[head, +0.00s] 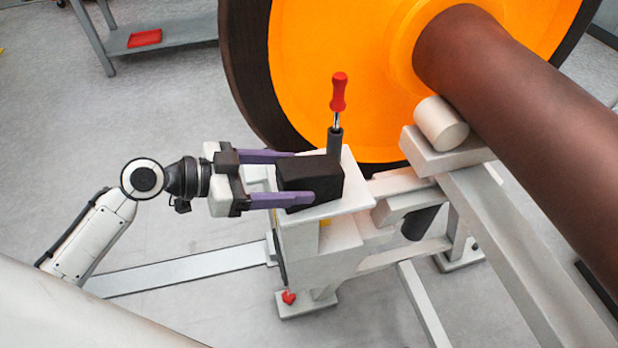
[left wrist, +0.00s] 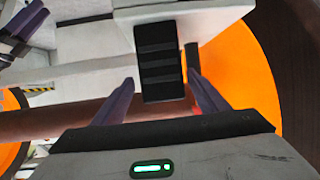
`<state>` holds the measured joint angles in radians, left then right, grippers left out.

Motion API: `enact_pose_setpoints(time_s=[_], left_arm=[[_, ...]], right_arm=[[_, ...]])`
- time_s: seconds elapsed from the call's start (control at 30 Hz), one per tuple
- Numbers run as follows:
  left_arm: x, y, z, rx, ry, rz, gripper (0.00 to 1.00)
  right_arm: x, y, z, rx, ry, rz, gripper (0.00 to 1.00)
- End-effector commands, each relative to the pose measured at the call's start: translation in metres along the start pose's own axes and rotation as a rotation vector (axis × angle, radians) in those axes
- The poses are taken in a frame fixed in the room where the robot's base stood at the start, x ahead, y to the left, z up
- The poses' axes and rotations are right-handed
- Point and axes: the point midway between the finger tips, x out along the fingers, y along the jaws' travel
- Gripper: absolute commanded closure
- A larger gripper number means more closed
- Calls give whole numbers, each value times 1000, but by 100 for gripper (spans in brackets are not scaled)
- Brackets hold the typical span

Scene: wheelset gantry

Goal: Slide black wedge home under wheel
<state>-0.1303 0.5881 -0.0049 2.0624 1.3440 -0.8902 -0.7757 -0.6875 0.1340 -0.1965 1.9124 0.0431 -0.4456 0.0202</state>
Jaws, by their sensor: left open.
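The black wedge (head: 312,178) lies on the pale platform (head: 345,200) in front of the orange wheel (head: 340,70) with its dark rim (head: 243,70). I cannot tell whether the wedge touches the wheel. My left gripper (head: 311,175) reaches in from the left, its purple fingers on either side of the wedge. In the left wrist view the ridged end of the wedge (left wrist: 160,62) shows between the spread fingers (left wrist: 163,84), with gaps at both sides. Purple fingers of what looks like my right gripper (left wrist: 22,28) show at the upper left; their opening is unclear.
A red-handled tool (head: 338,92) stands upright behind the wedge. A thick brown axle (head: 520,130) runs off to the right, beside a pale roller (head: 441,123). A red tray (head: 145,38) sits on a bench at the back left. Open floor lies left.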

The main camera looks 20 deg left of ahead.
Motion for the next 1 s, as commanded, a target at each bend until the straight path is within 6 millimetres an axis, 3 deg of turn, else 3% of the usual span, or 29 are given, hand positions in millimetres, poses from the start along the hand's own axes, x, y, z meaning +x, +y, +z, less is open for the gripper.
enact_pose_setpoints(time_s=[0.3, 0.6, 0.93, 1.0], left_arm=[[43, -4, 3, -1, 2, 0, 33], [47, -4, 4, -1, 0, 0, 34], [47, -4, 4, -1, 0, 0, 90], [47, -4, 2, 0, 4, -1, 92]], right_arm=[[-7, 3, -9, 4, 11, 6, 69], [-6, 3, -8, 4, 9, 6, 69], [-6, 3, -7, 4, 5, 6, 69], [-6, 3, -7, 3, 5, 6, 69]])
